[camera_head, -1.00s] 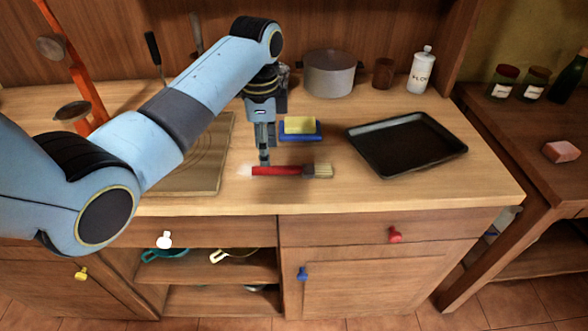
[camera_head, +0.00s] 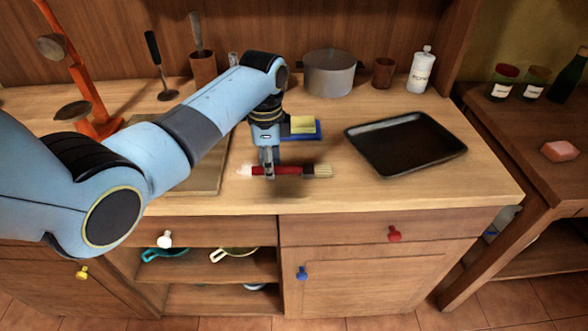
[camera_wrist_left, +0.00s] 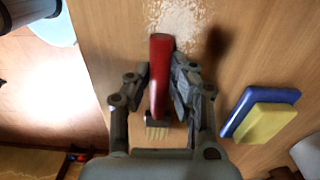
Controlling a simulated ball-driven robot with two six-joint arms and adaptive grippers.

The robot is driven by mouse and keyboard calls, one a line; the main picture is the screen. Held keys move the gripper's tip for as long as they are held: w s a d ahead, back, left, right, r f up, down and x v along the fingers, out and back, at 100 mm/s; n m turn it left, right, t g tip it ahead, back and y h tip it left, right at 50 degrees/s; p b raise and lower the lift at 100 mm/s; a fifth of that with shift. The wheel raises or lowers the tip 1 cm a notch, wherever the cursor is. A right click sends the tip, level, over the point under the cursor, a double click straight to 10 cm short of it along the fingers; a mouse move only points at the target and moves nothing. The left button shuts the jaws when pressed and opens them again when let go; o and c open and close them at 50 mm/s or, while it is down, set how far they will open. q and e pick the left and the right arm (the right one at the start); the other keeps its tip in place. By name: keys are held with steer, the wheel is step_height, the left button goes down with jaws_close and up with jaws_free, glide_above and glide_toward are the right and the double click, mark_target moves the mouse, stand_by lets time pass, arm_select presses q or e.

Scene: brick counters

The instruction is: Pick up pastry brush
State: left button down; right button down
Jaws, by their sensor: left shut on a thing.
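The pastry brush (camera_head: 291,170) has a red handle and pale bristles, and it lies across the front of the counter in the head view. In the left wrist view its red handle (camera_wrist_left: 160,70) runs up the middle of the picture with the bristles near the palm. My left gripper (camera_head: 268,170) is at the brush's handle, its fingers on either side of it, shut on it. I cannot tell whether the brush is touching the counter. My right gripper is in neither view.
A yellow sponge on a blue tray (camera_head: 317,132) sits just behind the brush. A black baking tray (camera_head: 450,151) lies to the right. A grey pot (camera_head: 330,76) and a white bottle (camera_head: 420,70) stand at the back. A wooden board (camera_head: 207,178) lies under my arm.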

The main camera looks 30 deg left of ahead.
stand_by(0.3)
arm_select(q)
steer(key=shift+r, duration=0.6)
step_height(320, 180, up, 3)
steer(key=shift+w+f, duration=0.1)
steer(key=shift+f, duration=0.1)
steer(key=d+r+b, duration=0.1)
steer(key=d+r, duration=0.6)
steer(key=d, duration=0.4)
steer(key=shift+w+d, duration=0.35)
steer(key=shift+w, duration=0.05)
steer(key=shift+r, duration=0.1)
